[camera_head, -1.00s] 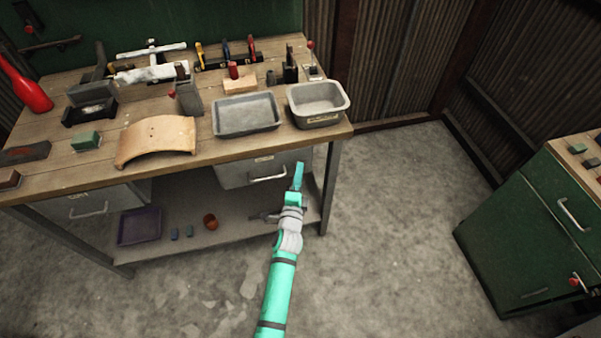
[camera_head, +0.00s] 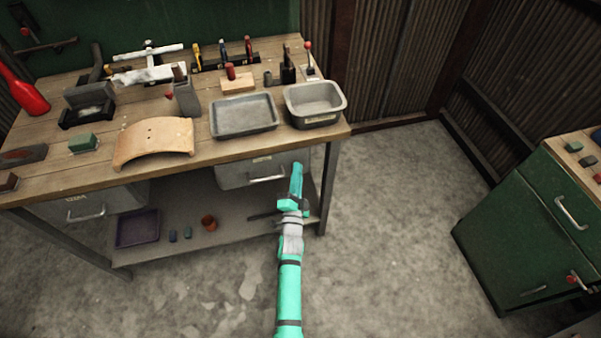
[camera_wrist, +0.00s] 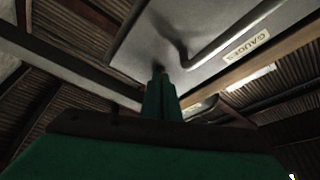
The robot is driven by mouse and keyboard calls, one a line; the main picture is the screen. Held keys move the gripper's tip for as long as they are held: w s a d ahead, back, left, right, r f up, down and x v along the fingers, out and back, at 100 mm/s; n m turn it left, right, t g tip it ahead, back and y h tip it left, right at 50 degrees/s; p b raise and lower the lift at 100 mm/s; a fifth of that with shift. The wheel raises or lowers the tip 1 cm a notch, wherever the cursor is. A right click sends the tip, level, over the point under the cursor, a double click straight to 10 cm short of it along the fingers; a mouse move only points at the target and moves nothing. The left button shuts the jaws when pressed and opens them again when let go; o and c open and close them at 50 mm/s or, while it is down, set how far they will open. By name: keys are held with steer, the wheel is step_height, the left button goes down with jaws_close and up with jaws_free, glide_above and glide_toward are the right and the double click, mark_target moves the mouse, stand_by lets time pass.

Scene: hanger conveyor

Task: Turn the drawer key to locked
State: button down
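The grey drawer (camera_head: 235,175) with a bar handle hangs under the right end of the workbench. In the wrist view its front (camera_wrist: 150,45) looks tilted and bears a label reading GAUGES. My gripper (camera_head: 297,168) is at the right end of this drawer front. In the wrist view my gripper's fingers (camera_wrist: 161,82) are close together, with their tips at the drawer front beside the handle's end. A small dark bit, the drawer key (camera_wrist: 159,69), shows between the tips. The fingers hide most of it, so its angle cannot be told.
The workbench leg (camera_head: 328,190) stands just right of my gripper. A lower shelf (camera_head: 240,230) holds a purple tray (camera_head: 137,229) and a small brown pot (camera_head: 209,223). A green cabinet (camera_head: 510,235) stands at the right, with open floor between.

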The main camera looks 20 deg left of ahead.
steer(key=n+y, duration=0.2)
steer(key=n, duration=0.3)
steer(key=n+y, duration=0.3)
steer(key=n, duration=0.2)
steer(key=f+n+g+y, duration=0.1)
steer(key=n+y, duration=0.1)
steer(key=n, duration=0.4)
steer(key=shift+d+f+y, duration=0.1)
steer(key=shift+d+y, duration=0.1)
steer(key=shift+y, duration=0.1)
steer(key=shift+w, duration=0.1)
steer(key=c, duration=2)
jaws_free()
steer(key=shift+r, duration=0.2)
